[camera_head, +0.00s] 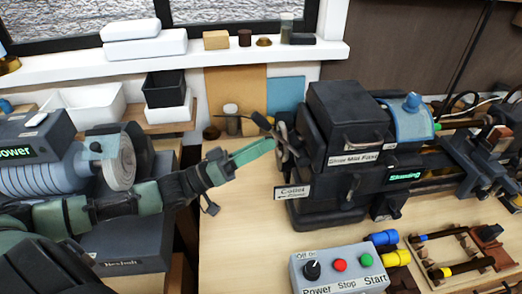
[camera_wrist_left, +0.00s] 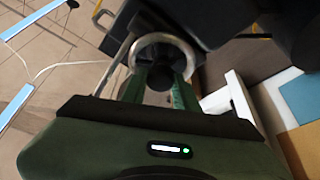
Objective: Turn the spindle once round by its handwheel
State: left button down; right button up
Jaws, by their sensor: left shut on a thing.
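The handwheel (camera_head: 287,145) is at the left end of the black lathe headstock (camera_head: 345,120). In the left wrist view it is a pale metal ring (camera_wrist_left: 188,46) with a dark middle. My left gripper (camera_head: 271,144), with green fingers, reaches the wheel from the left and is shut on it. In the left wrist view the fingertips (camera_wrist_left: 161,78) lie at the near side of the ring; the exact contact is dark and partly hidden. The spindle inside the headstock is hidden. My right gripper is not in view.
A bench grinder (camera_head: 80,165) stands left, close to my left arm. A control box (camera_head: 340,270) with a knob and red and green buttons stands at the front. A "Collet" sign (camera_head: 292,192) is below the wheel. Bare wooden bench (camera_head: 240,235) lies in front of the headstock.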

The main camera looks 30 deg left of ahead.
pick_arm(q)
jog(key=shift+w+a+r+m+g+h+b, duration=0.1)
jog(key=shift+m+g+h+b, duration=0.55)
jog(key=shift+m, duration=0.9)
jog(key=shift+w+a+m+g+h+b, duration=0.1)
jog(key=shift+m+g+h+b, duration=0.15)
jog(key=shift+m+h+b, duration=0.75)
jog(key=shift+r+m, duration=0.1)
jog(key=shift+m, duration=0.75)
jog(key=c, duration=1.1)
grip_release()
jog(key=shift+o, duration=0.2)
jog(key=shift+d+y, duration=0.1)
jog(key=shift+y, duration=0.15)
